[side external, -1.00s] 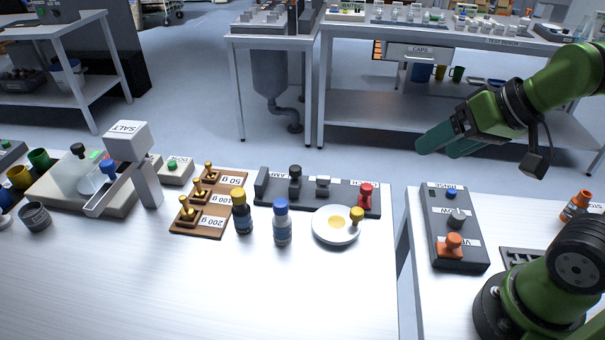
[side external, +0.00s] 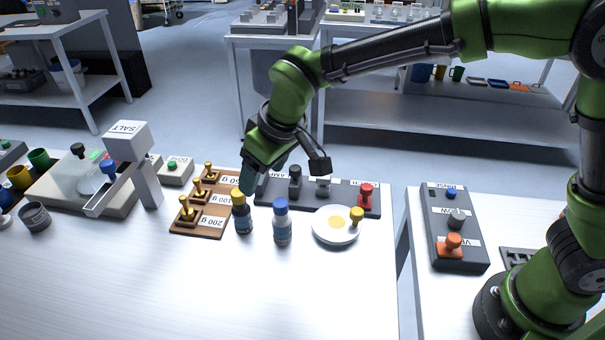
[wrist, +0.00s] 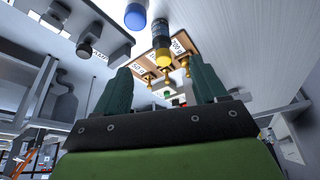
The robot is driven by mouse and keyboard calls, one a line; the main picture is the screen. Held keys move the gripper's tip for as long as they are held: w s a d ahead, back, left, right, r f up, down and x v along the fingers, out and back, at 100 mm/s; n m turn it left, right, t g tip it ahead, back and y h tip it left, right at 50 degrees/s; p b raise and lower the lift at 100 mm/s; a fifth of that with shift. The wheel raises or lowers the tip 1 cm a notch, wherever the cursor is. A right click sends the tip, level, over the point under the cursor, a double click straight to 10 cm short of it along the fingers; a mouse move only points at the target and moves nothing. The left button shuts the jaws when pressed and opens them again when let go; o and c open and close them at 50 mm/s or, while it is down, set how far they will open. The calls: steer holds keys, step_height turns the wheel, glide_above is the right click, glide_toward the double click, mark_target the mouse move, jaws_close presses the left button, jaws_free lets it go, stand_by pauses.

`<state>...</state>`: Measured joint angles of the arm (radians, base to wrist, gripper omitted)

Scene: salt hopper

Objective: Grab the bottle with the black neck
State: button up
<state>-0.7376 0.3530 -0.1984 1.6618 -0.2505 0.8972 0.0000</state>
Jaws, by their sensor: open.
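A dark bottle with a yellow cap (side external: 241,213) stands upright on the white table; below its cap the neck looks black. It also shows upside down in the wrist view (wrist: 161,38), ahead of and roughly centred between my fingers. A second bottle with a blue cap (side external: 282,223) stands to its right, with a paler body; its blue cap (wrist: 135,16) is at the top of the wrist view. My gripper (side external: 262,176) is just behind and above the yellow-capped bottle. In the wrist view my gripper (wrist: 163,80) is open, with nothing between its fingers.
A wooden weight board (side external: 199,222) with gold weights lies left of the bottles. A dark block with knobs (side external: 335,197) lies behind and right. A white plate (side external: 320,235) sits right of the blue-capped bottle. The front table is clear.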

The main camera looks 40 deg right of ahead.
mark_target(243, 207)
steer(key=x, duration=0.7)
steer(key=w+x, duration=0.1)
steer(key=x, duration=0.3)
steer(key=shift+r, duration=0.2)
steer(key=shift+w+a+x, duration=0.15)
steer(key=shift+x, duration=1.15)
steer(key=shift+w+a+x, duration=0.1)
steer(key=shift+a+x, duration=0.1)
steer(key=shift+x, duration=1.15)
steer(key=shift+r, duration=0.2)
steer(key=c, duration=1.2)
